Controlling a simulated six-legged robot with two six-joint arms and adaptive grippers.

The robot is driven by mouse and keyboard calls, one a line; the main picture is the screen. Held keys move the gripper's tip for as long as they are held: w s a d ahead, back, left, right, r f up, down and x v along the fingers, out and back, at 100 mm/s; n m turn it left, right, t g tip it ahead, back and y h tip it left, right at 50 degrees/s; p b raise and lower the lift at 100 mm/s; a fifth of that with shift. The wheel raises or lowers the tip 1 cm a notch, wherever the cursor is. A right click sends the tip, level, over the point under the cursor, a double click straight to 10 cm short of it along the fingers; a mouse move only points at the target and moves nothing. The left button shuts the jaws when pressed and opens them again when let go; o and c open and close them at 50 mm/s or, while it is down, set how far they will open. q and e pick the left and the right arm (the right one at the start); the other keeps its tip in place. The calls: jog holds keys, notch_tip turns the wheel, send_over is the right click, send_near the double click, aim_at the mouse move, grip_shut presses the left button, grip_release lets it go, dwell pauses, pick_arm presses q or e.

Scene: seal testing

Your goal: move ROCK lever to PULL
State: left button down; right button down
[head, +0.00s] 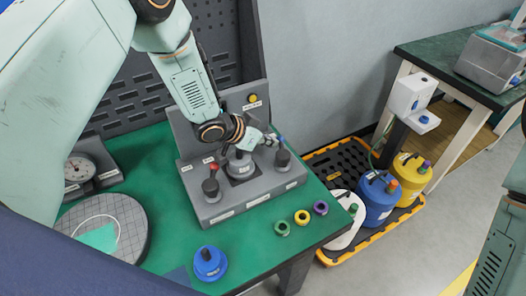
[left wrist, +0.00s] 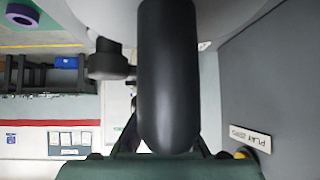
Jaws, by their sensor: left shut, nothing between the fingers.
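A grey test fixture (head: 262,193) stands on the green table, with several short dark posts on it. The label lettering is too small to tell which is the ROCK lever. My left gripper (head: 268,141) is shut and empty, just above the middle and right posts; contact cannot be told. In the left wrist view, a large dark rounded cylinder (left wrist: 168,75) fills the middle. My right gripper is out of view.
A yellow button (head: 253,98) sits on the fixture's back panel. Green (head: 282,228), yellow (head: 302,216) and purple (head: 320,207) rings and a blue weight-like piece (head: 209,263) lie in front. A round plate (head: 105,222) and dial gauge (head: 78,168) are at left.

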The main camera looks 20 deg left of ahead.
pick_arm(q)
jog(key=shift+w, duration=0.1)
jog(key=shift+w+d, duration=0.15)
dwell(0.7)
jog(key=v, duration=1.2)
jog(key=shift+f, duration=0.1)
